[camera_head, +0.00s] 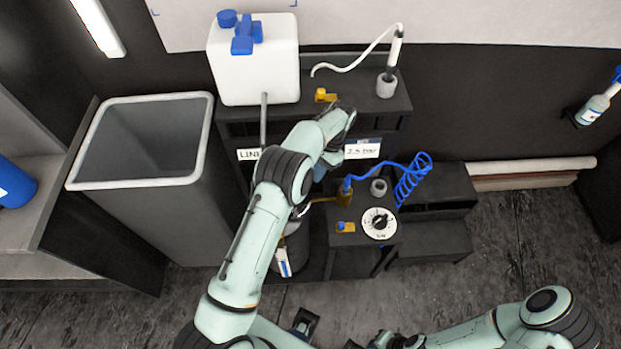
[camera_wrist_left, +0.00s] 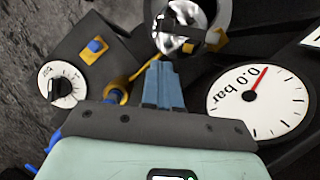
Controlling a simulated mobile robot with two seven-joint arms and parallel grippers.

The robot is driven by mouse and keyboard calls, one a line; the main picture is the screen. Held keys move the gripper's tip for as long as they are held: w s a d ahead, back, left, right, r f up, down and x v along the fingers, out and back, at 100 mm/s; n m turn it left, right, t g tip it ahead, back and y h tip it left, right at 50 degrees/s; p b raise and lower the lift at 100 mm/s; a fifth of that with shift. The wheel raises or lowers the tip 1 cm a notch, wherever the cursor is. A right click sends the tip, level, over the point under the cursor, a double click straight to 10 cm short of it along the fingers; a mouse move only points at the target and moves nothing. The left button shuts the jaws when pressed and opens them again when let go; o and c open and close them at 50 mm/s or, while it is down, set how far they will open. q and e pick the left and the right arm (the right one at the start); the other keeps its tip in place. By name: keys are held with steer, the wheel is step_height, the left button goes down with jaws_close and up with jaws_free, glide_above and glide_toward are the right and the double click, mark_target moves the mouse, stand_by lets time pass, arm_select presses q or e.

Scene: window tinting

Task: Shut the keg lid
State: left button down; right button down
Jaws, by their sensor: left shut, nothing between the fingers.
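The keg (camera_head: 297,250), a dark cylinder with a white and blue label, stands low in the rack, mostly hidden behind my left arm in the head view. In the left wrist view a shiny metal round part (camera_wrist_left: 178,22) with a grey rim, apparently the keg top, lies just beyond my fingertips. I cannot tell the lid's angle. My left gripper (camera_wrist_left: 163,68) is shut and empty, its blue fingers pointing at this part; contact is unclear. It is mostly hidden behind the forearm in the head view (camera_head: 319,173).
A pressure gauge (camera_wrist_left: 258,103) reading about 0.0 bar sits right of my fingers. A dial (camera_head: 380,223), a yellow-blue switch (camera_head: 345,227) and a coiled blue hose (camera_head: 412,180) are close by. A large grey bin (camera_head: 140,182) stands left; a white canister (camera_head: 253,75) is above.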

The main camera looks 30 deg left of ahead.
arm_select(q)
glide_above(308, 206)
step_height(308, 206, down, 9)
steer(key=shift+w+b, duration=0.45)
arm_select(e)
steer(key=shift+s+d+f, duration=0.1)
steer(key=shift+s+f, duration=0.3)
steer(key=shift+f, duration=0.15)
arm_select(q)
steer(key=shift+d+f, duration=0.1)
steer(key=shift+s, duration=0.1)
arm_select(e)
steer(key=shift+f, duration=0.1)
arm_select(q)
steer(key=shift+s+m, duration=0.3)
steer(key=shift+s, duration=0.05)
arm_select(e)
steer(key=shift+s+f, duration=0.15)
steer(key=shift+f, duration=0.05)
